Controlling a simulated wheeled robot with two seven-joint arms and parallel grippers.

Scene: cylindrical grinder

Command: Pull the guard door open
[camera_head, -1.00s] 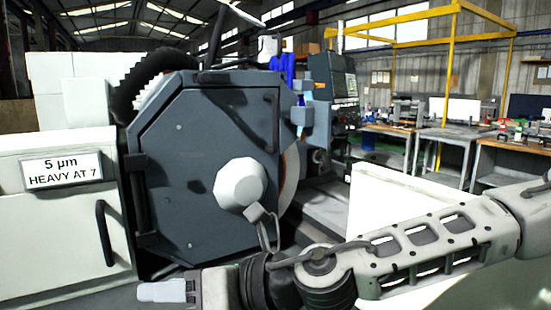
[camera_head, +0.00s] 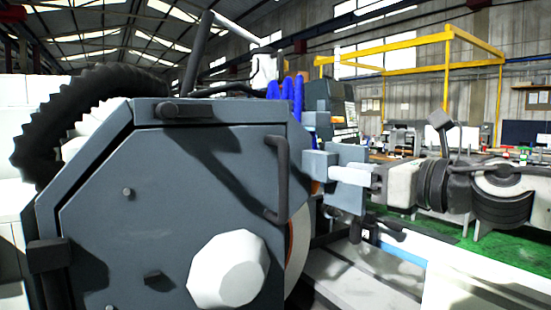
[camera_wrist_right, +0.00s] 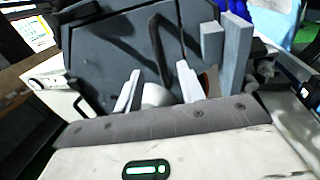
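The guard door (camera_head: 175,205) is a dark grey panel with cut corners in the head view, and looks shut. Its dark bar handle (camera_head: 282,182) stands upright near its right edge. My right gripper (camera_head: 334,173) points left at handle height, to the right of the handle and apart from it in the picture. In the right wrist view the gripper (camera_wrist_right: 158,88) has its two pale fingers spread, with nothing gripped. The handle (camera_wrist_right: 160,50) shows beyond the fingers, and the door (camera_wrist_right: 110,55) fills the background. My left gripper is out of view.
A white faceted knob (camera_head: 228,270) sticks out low on the door. Grey-blue blocks (camera_head: 320,165) stand just right of the handle, close to my right gripper. A ribbed black hose (camera_head: 75,115) arches at upper left. Workbenches and a yellow frame (camera_head: 450,75) are farther back.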

